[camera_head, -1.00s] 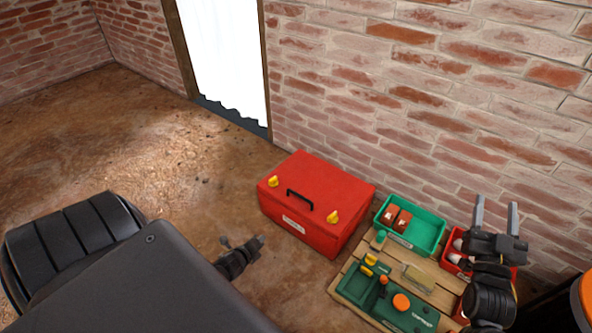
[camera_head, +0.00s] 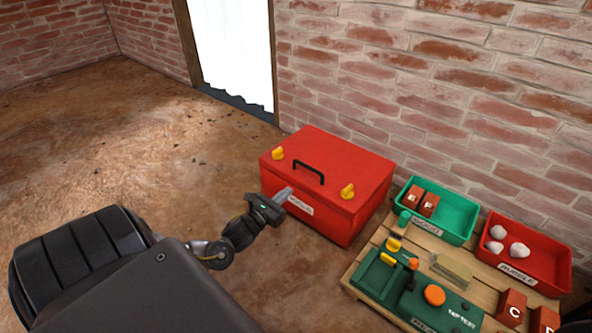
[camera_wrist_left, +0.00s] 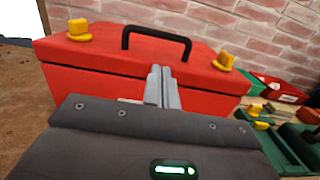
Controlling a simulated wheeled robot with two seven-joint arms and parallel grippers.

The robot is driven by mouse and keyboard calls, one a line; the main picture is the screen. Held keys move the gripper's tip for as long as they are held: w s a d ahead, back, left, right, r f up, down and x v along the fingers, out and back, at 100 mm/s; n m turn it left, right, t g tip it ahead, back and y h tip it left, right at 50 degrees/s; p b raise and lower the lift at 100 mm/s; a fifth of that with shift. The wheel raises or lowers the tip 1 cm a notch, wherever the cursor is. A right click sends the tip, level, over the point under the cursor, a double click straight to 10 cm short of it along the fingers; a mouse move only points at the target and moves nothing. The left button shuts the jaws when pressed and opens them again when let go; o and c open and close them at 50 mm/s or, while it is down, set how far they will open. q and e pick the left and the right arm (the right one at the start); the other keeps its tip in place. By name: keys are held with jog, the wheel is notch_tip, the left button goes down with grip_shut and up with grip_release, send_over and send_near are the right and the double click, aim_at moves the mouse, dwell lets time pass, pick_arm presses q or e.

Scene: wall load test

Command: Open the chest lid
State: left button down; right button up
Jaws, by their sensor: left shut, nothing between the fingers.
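The red chest (camera_head: 325,180) stands on the floor against the brick wall with its lid closed. A black handle (camera_head: 308,172) is on the lid, with a yellow latch on the left (camera_head: 278,153) and one on the right (camera_head: 347,191). My left gripper (camera_head: 284,194) is shut and empty at the chest's front, over the upper part of its label. In the left wrist view its fingers (camera_wrist_left: 161,88) are together before the chest's front (camera_wrist_left: 100,90), below the handle (camera_wrist_left: 157,40). I cannot tell whether they touch the chest. My right gripper is out of view.
A wooden pallet (camera_head: 365,245) right of the chest bears a green tool case (camera_head: 400,295) and red blocks (camera_head: 512,305). A green bin (camera_head: 455,235) and a red rubble bin (camera_head: 555,275) stand by the wall.

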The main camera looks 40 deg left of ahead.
aim_at(304, 181)
pick_arm(q)
jog(key=w+b, duration=0.5)
jog(key=w, duration=0.4)
jog(key=shift+a+r, duration=0.1)
jog(key=shift+w, duration=0.2)
jog(key=shift+r, duration=0.1)
